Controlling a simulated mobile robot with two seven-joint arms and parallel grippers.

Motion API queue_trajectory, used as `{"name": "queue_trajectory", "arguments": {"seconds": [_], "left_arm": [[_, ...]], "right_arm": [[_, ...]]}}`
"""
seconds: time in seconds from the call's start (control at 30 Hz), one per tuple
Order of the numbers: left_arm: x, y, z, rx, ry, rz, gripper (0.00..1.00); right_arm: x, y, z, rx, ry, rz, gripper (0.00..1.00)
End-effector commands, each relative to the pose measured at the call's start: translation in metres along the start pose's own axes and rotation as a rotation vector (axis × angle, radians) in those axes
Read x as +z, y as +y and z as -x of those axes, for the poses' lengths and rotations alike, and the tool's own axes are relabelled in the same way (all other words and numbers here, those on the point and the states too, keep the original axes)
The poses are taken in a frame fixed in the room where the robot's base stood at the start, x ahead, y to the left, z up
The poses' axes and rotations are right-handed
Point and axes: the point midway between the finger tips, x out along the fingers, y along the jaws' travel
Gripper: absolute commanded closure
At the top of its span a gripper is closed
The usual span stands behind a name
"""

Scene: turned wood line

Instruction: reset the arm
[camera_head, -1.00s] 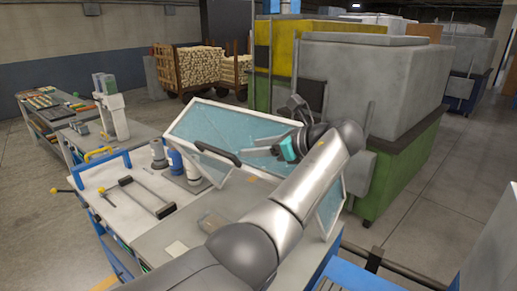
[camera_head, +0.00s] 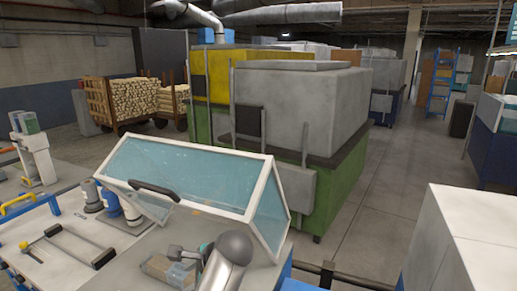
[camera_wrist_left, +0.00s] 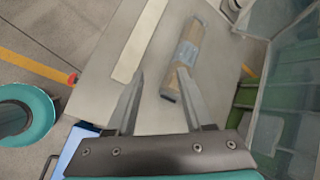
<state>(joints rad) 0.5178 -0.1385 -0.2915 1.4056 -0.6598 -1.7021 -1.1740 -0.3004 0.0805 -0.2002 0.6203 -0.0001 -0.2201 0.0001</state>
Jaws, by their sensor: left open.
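My left gripper (camera_head: 180,253) is low over the grey bench top, in front of the glazed hood (camera_head: 190,178), at the bottom of the head view. My silver arm link (camera_head: 228,262) partly covers it. A tan block with a grey patch (camera_wrist_left: 188,52) lies on the bench beyond the right fingertip. A pale strip (camera_wrist_left: 139,40) lies to its left. My right gripper is not in view.
The hood's black handle (camera_head: 155,190) faces the bench. Grey and blue cylinders (camera_head: 111,203) stand left of the hood. A black-framed tool (camera_head: 75,243) lies on the left bench. A green-based grey machine (camera_head: 300,110) stands behind. A white-topped cabinet (camera_head: 470,235) is at right.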

Motion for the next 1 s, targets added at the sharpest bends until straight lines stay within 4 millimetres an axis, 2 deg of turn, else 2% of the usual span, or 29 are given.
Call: {"name": "queue_trajectory", "arguments": {"seconds": [0.03, 0.23, 0.37, 0.53, 0.7, 1.0], "left_arm": [[0.0, 0.024, -0.01, 0.028, 0.036, 0.068, 0.48], [0.002, 0.103, -0.029, 0.129, 0.159, 0.359, 0.48], [0.01, 0.152, -0.03, 0.199, 0.221, 0.544, 0.48], [0.025, 0.209, -0.018, 0.297, 0.284, 0.777, 0.48], [0.04, 0.248, 0.002, 0.381, 0.326, 0.958, 0.48], [0.058, 0.285, 0.034, 0.485, 0.364, 1.147, 0.48]], "right_arm": [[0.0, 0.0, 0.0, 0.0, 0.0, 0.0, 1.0], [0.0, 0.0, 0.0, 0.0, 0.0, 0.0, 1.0], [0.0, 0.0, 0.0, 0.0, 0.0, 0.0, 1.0], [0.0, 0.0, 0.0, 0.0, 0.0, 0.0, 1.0], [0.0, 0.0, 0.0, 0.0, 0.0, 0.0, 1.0], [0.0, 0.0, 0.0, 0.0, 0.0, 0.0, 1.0]]}}
